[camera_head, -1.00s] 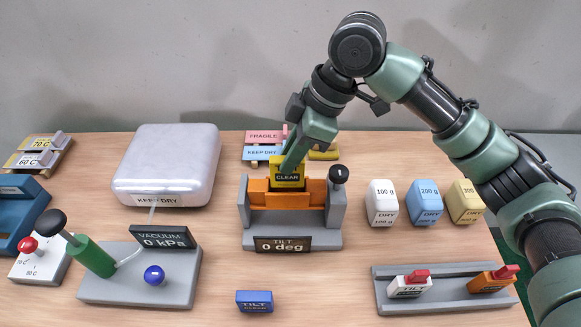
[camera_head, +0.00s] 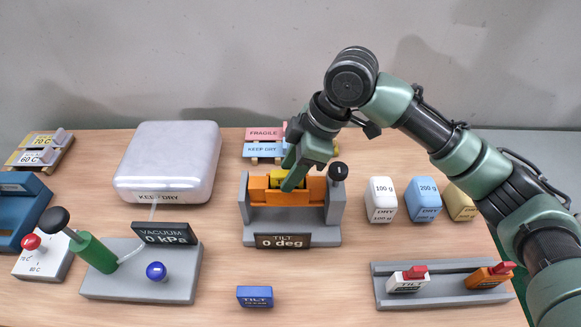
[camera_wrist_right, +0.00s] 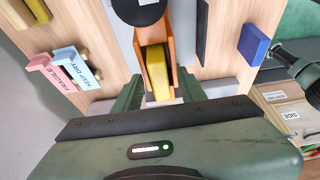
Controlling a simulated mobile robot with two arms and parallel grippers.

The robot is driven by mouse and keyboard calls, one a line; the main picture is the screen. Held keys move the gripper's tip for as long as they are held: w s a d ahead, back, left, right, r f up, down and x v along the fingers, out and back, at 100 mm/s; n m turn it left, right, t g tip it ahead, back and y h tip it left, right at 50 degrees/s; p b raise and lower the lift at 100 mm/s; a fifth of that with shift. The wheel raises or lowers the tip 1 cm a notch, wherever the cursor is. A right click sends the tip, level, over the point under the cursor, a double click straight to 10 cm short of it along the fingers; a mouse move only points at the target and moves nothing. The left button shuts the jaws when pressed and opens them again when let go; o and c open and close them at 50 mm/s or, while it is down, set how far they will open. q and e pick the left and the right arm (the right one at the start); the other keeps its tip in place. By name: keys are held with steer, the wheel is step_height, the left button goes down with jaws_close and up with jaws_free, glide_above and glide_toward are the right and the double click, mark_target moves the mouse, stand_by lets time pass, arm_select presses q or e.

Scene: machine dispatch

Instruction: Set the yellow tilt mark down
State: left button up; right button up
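The yellow tilt mark (camera_head: 301,181) sits low in the orange cradle (camera_head: 259,190) of the tilt stand (camera_head: 251,229), whose sign reads 0 deg. My right gripper (camera_head: 292,179) is down at the cradle, and its near finger covers part of the mark. In the right wrist view the mark (camera_wrist_right: 160,88) lies between the orange cradle walls (camera_wrist_right: 142,66). The fingers of my right gripper (camera_wrist_right: 160,82) stand apart on either side, with gaps to the mark. The mark's label is hidden. My left gripper is out of view.
A black-knobbed post (camera_head: 337,180) rises at the stand's right. White (camera_head: 381,200) and blue (camera_head: 423,200) weights stand further right. Pink and blue tags (camera_head: 262,150) lie behind. A blue tilt block (camera_head: 254,297) lies in front, with bare table around it.

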steer(key=shift+d+r, duration=0.15)
steer(key=shift+r, duration=0.4)
steer(key=b+v, duration=0.2)
steer(key=v, duration=0.9)
